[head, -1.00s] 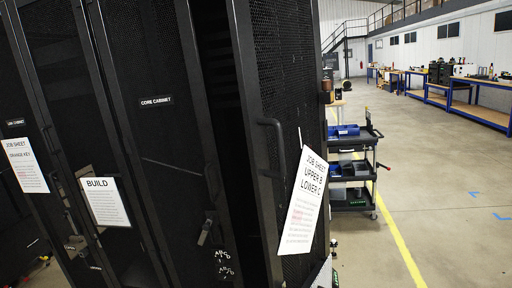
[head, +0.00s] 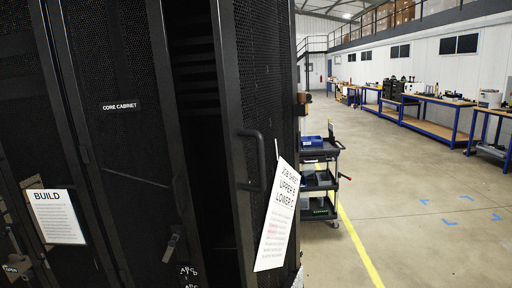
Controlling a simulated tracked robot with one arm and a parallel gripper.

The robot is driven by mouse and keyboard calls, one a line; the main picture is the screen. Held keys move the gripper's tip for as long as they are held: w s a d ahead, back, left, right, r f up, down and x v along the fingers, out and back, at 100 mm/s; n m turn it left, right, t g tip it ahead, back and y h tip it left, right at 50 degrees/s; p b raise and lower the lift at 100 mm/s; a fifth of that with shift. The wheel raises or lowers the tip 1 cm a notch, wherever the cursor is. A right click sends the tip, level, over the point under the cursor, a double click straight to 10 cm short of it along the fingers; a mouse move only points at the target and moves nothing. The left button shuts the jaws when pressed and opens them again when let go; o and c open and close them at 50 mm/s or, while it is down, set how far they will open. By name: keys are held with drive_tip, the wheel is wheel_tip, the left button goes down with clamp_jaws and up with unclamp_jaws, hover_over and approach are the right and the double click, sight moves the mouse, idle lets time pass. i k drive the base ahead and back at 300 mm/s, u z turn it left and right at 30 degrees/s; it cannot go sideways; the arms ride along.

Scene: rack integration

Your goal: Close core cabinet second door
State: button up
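The core cabinet (head: 130,150) is a tall black mesh cabinet at the left, labelled "CORE CABINET". Its first door, with a "BUILD" sheet (head: 54,217) to its left and a lever handle (head: 172,243) low on its right edge, looks shut. The second door (head: 262,75) is a black mesh panel right of it, standing ajar with a dark gap (head: 193,130) between them. It carries a bar handle (head: 253,160) and a job sheet (head: 277,216) reading "UPPER B LOWER C". My gripper is not visible in the head view.
A black tool cart (head: 322,185) with blue bins stands on the floor just right of the door. Blue workbenches (head: 430,128) line the right wall. The concrete floor (head: 420,225) right of the yellow line (head: 360,250) is open.

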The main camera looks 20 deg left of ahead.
sight(283, 212)
drive_tip(key=u, duration=0.05)
drive_tip(key=i, duration=1)
drive_tip(key=z, duration=0.05)
